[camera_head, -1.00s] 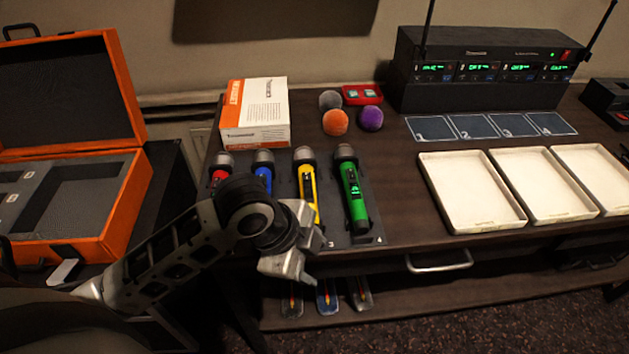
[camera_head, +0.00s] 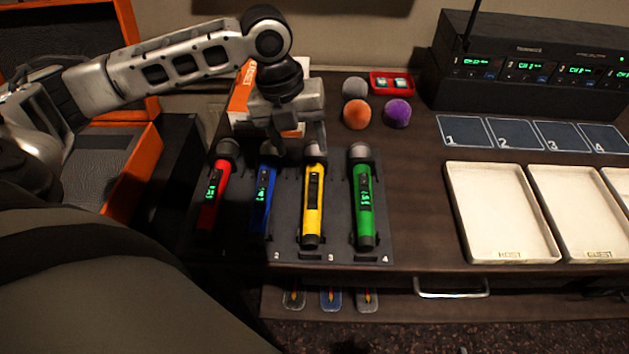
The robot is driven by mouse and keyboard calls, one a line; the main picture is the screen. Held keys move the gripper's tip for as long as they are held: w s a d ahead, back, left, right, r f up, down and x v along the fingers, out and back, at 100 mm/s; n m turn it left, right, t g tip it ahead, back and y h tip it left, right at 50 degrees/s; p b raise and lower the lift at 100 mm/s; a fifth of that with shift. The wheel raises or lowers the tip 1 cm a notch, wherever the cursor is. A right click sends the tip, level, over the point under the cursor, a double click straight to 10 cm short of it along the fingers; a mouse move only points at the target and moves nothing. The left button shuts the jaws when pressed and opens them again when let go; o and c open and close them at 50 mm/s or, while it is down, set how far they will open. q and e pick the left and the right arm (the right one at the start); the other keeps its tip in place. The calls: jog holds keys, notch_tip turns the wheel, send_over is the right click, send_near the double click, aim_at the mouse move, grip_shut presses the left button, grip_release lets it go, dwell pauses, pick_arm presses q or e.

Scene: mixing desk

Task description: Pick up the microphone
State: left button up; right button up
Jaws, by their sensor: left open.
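Several microphones lie in a row on a dark numbered mat (camera_head: 284,240): red (camera_head: 213,195), blue (camera_head: 263,200), yellow (camera_head: 313,205) and green (camera_head: 363,205). Each has a grey mesh head at its far end. My left gripper (camera_head: 298,148) is open and points down above the heads of the blue and yellow microphones. It partly hides the blue one's head. I see nothing held in it. I cannot tell its exact height over them. My right gripper is not in view.
Behind my left gripper are a partly hidden white and orange box (camera_head: 241,98) and grey, orange (camera_head: 357,114) and purple (camera_head: 397,113) foam balls. A receiver (camera_head: 530,65) stands at the back right. White trays (camera_head: 503,249) lie at the right. An open orange case (camera_head: 143,170) is at the left.

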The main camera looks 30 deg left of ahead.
aim_at(312, 173)
pick_arm(q)
jog(key=x, duration=0.9)
jog(key=shift+w+f, duration=0.2)
jog(key=shift+w, duration=0.05)
jog(key=shift+r, duration=0.1)
grip_shut()
